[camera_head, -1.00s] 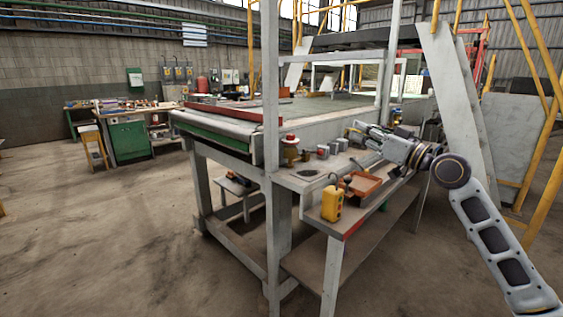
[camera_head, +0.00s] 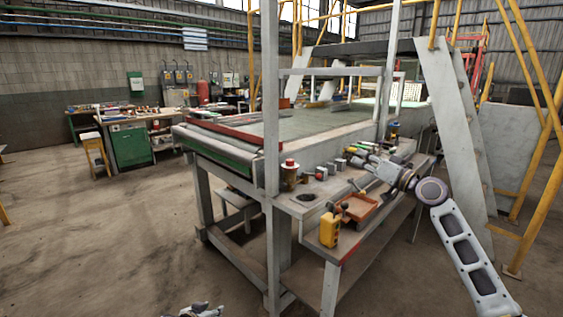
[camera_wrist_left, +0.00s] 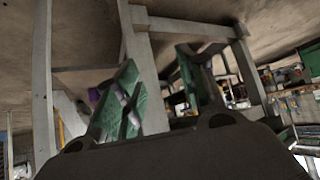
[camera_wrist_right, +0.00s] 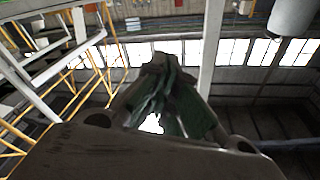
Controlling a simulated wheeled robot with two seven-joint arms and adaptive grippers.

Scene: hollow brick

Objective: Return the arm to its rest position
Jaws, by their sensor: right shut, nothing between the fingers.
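My right arm comes in from the right in the head view. Its gripper (camera_head: 358,160) is above the far part of the side shelf of the workbench. In the right wrist view the green fingers of the right gripper (camera_wrist_right: 165,75) meet, with nothing held between them. My left gripper (camera_head: 200,310) just shows at the bottom edge of the head view. In the left wrist view the two green fingers of the left gripper (camera_wrist_left: 158,75) stand wide apart and empty. No hollow brick can be made out for certain.
The side shelf holds a yellow control box (camera_head: 329,230), an orange tray (camera_head: 361,208), a red-topped canister (camera_head: 290,173) and small grey blocks (camera_head: 331,168). A grey post (camera_head: 270,100) rises in front of the bench. A white stair (camera_head: 462,130) stands at right. The floor at left (camera_head: 110,240) is clear.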

